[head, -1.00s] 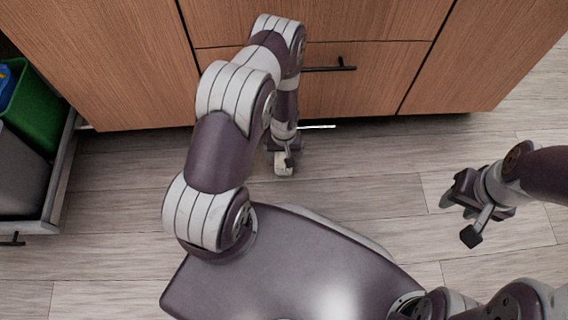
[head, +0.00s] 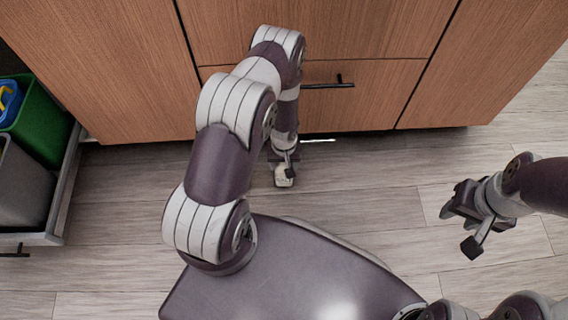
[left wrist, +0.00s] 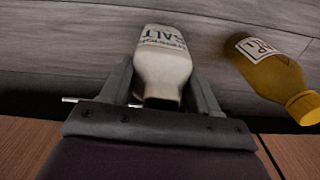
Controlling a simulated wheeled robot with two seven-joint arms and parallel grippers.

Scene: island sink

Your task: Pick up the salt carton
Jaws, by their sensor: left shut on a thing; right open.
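The salt carton (left wrist: 162,62) is white with dark "SALT" lettering. In the left wrist view it sits between my left gripper's two fingers, which are shut on it. In the head view the carton (head: 284,177) shows as a small pale shape at the end of my left arm, low in front of the cabinet. My left gripper (head: 285,165) partly hides it there. Whether the carton touches the floor I cannot tell. My right gripper (head: 462,226) is open and empty over the floor at the right.
A yellow bottle (left wrist: 268,75) with a white label is right of the carton in the left wrist view. Wooden cabinet fronts (head: 380,95) with a dark handle (head: 330,85) stand ahead. A pulled-out drawer with a green bin (head: 42,125) and grey bin (head: 22,185) is at left.

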